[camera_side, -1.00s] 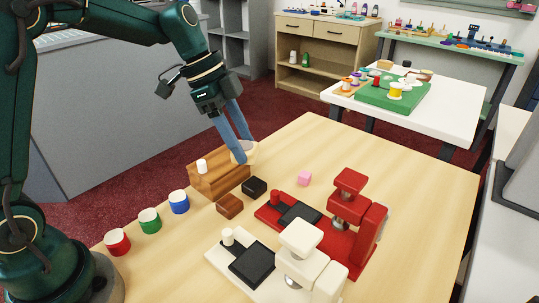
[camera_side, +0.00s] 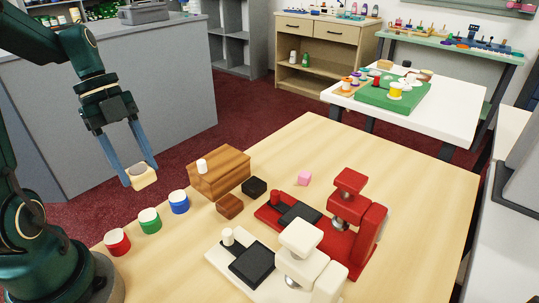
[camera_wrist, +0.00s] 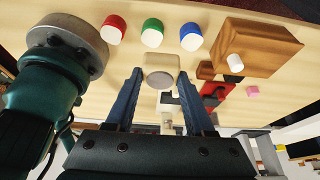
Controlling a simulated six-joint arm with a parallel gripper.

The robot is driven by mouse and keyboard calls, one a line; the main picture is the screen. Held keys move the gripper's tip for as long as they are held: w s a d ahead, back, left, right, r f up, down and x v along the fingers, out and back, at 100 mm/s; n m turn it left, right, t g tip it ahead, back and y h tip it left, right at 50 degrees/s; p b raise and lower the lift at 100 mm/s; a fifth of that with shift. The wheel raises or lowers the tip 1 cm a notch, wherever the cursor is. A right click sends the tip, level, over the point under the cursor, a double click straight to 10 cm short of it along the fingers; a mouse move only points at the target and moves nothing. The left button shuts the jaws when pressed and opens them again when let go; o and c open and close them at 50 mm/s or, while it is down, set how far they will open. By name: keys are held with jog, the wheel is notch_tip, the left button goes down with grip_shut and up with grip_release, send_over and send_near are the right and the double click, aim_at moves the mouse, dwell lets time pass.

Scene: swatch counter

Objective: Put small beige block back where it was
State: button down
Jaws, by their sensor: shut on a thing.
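The small beige block (camera_side: 144,180) has a round grey disc on one face. My gripper (camera_side: 138,172) is shut on it and holds it in the air, left of the wooden box and above the blue cap in the side view. In the wrist view the beige block (camera_wrist: 162,62) sits between the two blue fingertips, disc facing the camera. The wooden box (camera_side: 222,176) with a white knob stands on the table. Where the block was before is not marked in view.
Red (camera_side: 117,243), green (camera_side: 150,222) and blue (camera_side: 179,203) caps stand in a row along the table's left edge. Brown (camera_side: 229,207), black (camera_side: 254,188) and pink (camera_side: 304,178) blocks lie near a red press (camera_side: 357,227) and a white press (camera_side: 312,270). The table's far right part is clear.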

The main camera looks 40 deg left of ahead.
jog(key=w+d+f, duration=0.1)
jog(key=d+f, duration=0.1)
jog(key=d, duration=0.1)
jog(key=w+d+f, duration=0.2)
jog(key=d, duration=0.1)
jog(key=w+d+f, duration=0.1)
jog(key=d+f, duration=0.1)
jog(key=d, duration=0.1)
jog(key=shift+w+d+f, duration=0.2)
jog(key=shift+d, duration=0.1)
jog(key=shift+f, duration=1.95)
jog(key=shift+c, duration=1.3)
grip_release()
jog(key=shift+f, duration=0.15)
